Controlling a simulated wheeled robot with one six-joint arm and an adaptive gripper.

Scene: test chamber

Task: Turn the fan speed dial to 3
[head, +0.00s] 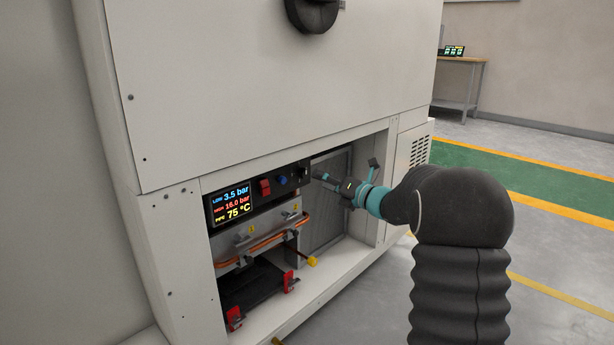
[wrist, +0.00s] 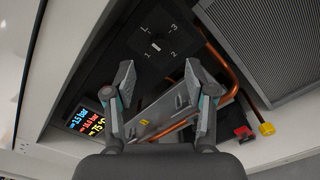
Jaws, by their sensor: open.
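The fan speed dial (wrist: 156,46) is a small dark knob on a black panel, with the marks L, 1, 2 and 3 around it in the wrist view. I cannot tell which mark it points to. In the head view, the dial's end of the panel (head: 303,173) is beside my gripper, and its marks are too small to read. My gripper (head: 346,175) is open and empty. In the wrist view its fingertips (wrist: 158,76) are spread to either side, below the dial in the picture and apart from it.
The panel sits in an open bay of a large white cabinet (head: 270,90). A lit display (head: 231,203), a red switch (head: 265,187) and a blue knob (head: 282,180) are on it. Below are copper pipes, a yellow-ended part (head: 312,261) and red clamps (head: 289,281). A grille (wrist: 270,45) is beside the panel.

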